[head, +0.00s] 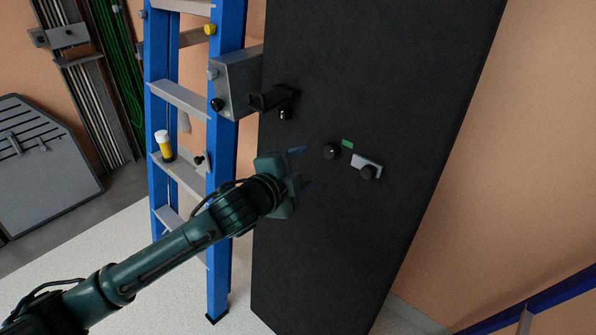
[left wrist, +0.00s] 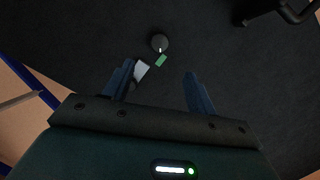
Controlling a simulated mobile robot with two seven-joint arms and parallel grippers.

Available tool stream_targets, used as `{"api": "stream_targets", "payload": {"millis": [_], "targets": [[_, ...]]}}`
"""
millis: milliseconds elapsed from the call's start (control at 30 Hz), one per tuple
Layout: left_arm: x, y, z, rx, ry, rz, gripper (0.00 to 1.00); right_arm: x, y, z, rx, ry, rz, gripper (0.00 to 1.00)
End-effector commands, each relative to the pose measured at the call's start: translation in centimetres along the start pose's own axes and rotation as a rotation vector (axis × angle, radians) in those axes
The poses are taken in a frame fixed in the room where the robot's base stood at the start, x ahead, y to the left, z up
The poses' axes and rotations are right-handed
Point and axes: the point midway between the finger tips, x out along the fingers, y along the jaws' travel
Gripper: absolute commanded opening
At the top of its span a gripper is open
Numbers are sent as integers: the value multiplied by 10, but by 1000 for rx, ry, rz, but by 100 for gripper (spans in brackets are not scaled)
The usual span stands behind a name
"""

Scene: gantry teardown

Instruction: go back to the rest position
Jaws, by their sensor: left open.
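My left gripper (head: 303,168) is in front of the tall black panel (head: 390,70), reaching in from the left. Its two blue fingers are apart and nothing is between them; they also show in the left wrist view (left wrist: 158,90). A round black knob (head: 331,151) with a green tag (head: 347,143) sits on the panel just right of the fingertips. Beside it is a small grey latch plate (head: 375,160) with a dark knob. In the left wrist view the latch plate (left wrist: 141,70) is partly behind one finger. My right gripper is in neither view.
A blue ladder (head: 228,150) stands left of the panel, close behind my left arm. It carries a grey box (head: 238,83) and a yellow-and-white bottle (head: 164,144). A black handle (head: 272,98) juts out above my gripper. A blue beam (head: 560,295) crosses the lower right.

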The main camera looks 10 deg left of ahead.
Motion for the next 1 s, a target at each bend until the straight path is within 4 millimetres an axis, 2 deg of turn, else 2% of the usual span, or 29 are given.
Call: {"api": "stream_targets", "payload": {"millis": [167, 567, 667, 767, 867, 1000], "targets": [[-8, 0, 1, 0, -2, 1, 57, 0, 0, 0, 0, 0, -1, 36], [-8, 0, 0, -1, -1, 1, 57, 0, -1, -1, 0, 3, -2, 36], [-10, 8, 0, -30, 3, 10, 57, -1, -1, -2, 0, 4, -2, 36], [-16, 32, -1, -128, 12, 35, 57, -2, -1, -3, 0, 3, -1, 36], [-29, 68, 1, -291, 10, 70, 57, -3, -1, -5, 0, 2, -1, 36], [-57, 121, 10, -561, -24, 104, 57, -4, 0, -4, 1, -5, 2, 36]]}}
